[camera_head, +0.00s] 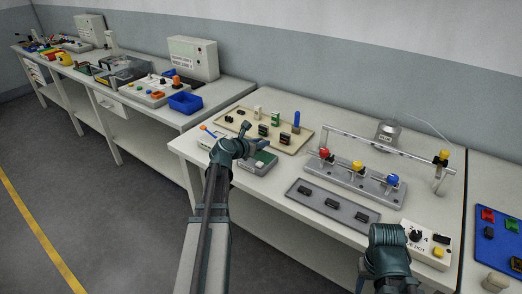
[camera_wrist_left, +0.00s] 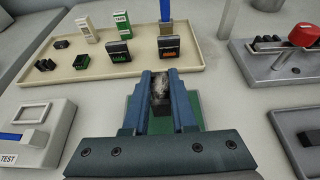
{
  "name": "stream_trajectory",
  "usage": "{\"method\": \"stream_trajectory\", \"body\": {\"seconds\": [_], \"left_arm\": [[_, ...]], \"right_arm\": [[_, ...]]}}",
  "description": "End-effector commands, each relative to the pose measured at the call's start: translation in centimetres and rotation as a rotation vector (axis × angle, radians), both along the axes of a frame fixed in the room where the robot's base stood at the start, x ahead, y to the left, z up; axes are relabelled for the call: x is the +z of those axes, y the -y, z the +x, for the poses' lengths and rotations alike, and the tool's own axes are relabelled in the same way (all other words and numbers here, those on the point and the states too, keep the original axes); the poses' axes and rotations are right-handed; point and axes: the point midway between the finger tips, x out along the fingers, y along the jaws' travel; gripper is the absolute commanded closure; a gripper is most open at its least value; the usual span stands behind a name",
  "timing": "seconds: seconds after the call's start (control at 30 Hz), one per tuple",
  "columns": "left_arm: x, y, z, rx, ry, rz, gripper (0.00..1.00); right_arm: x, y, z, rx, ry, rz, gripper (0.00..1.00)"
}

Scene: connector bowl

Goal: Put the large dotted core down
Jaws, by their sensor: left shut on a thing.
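My left gripper (camera_head: 248,147) is over the green-topped grey box near the left end of the middle table. In the left wrist view my left gripper (camera_wrist_left: 161,82) is shut on a dark grey piece (camera_wrist_left: 161,101), presumably the core. The fingers hide most of it, and its dots cannot be made out. A green pad (camera_wrist_left: 135,110) lies beneath the fingers; whether the piece touches it cannot be told. Of my right arm only a teal part shows at the lower right of the head view, with no jaws visible.
A beige tray (camera_wrist_left: 60,84) with black blocks and upright pieces lies just beyond the gripper. A grey fixture with coloured knobs (camera_head: 357,167) and a dark tray (camera_head: 314,211) are to the right. A box marked TEST (camera_wrist_left: 30,140) is close on the left.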

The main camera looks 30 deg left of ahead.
Motion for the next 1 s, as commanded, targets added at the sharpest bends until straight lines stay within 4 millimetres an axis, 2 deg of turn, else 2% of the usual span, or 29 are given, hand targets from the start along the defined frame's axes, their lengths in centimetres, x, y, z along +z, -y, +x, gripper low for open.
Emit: {"method": "stream_trajectory", "body": {"seconds": [0.03, 0.2, 0.63, 0.67, 0.8, 0.83, 1.0], "left_arm": [[-1.0, 0.0, 0.0, 0.001, 0.000, 0.000, 1.00], [-3.0, 0.1, 0.0, 0.005, 0.000, 0.000, 1.00], [-3.4, 0.1, 0.1, 0.008, 0.000, 0.000, 1.00], [-3.4, 0.1, 0.0, 0.007, 0.000, 0.001, 0.73], [-3.3, 0.1, 0.1, 0.007, 0.000, 0.001, 0.48], [-3.3, 0.1, 0.1, 0.007, 0.000, 0.001, 0.45], [-3.2, 0.1, 0.0, 0.007, 0.000, 0.001, 0.45]], "right_arm": [[-1.0, 0.0, 0.0, 0.000, 0.000, 0.000, 0.50], [-3.0, 0.0, 0.0, 0.000, 0.000, 0.000, 0.50], [-3.4, 0.0, 0.0, 0.000, 0.000, 0.000, 0.50], [-3.4, 0.0, 0.0, 0.000, 0.000, 0.000, 0.50], [-3.2, 0.0, 0.0, 0.000, 0.000, 0.000, 0.50], [-3.2, 0.0, 0.0, 0.000, 0.000, 0.000, 0.50], [-3.2, 0.0, 0.0, 0.000, 0.000, 0.000, 0.50]]}}
